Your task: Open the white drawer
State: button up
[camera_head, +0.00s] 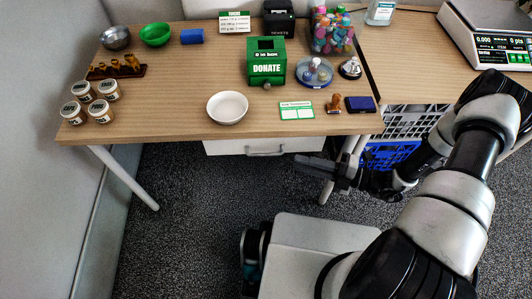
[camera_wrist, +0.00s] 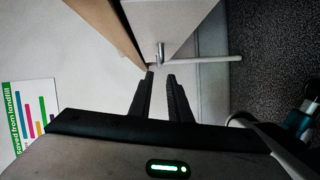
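The white drawer (camera_head: 225,147) hangs under the front edge of the wooden table, its upper part hidden by the tabletop. It looks closed. Its metal bar handle (camera_head: 265,153) shows on the front. In the wrist view the white drawer (camera_wrist: 175,22) is at the top, with its handle (camera_wrist: 160,52) just beyond my fingertips. My gripper (camera_head: 299,163) is low in front of the table, just right of the handle, fingers pointing left. In the wrist view my gripper (camera_wrist: 160,76) is empty, its fingers parted by a narrow gap and not around the handle.
The table (camera_head: 180,95) carries a white bowl (camera_head: 227,107), a green donate box (camera_head: 266,62), jars and small goods. A table leg (camera_head: 335,170) stands close by my gripper. A blue crate (camera_head: 392,155) is to the right. The floor in front of the drawer is clear.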

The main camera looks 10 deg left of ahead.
aim_at(266, 154)
jog(key=a, duration=0.4)
jog(key=w+a, duration=0.1)
jog(key=a, duration=0.3)
jog(key=w+a+f+b, duration=0.1)
jog(key=a, duration=0.3)
jog(key=shift+a, duration=0.1)
grip_shut()
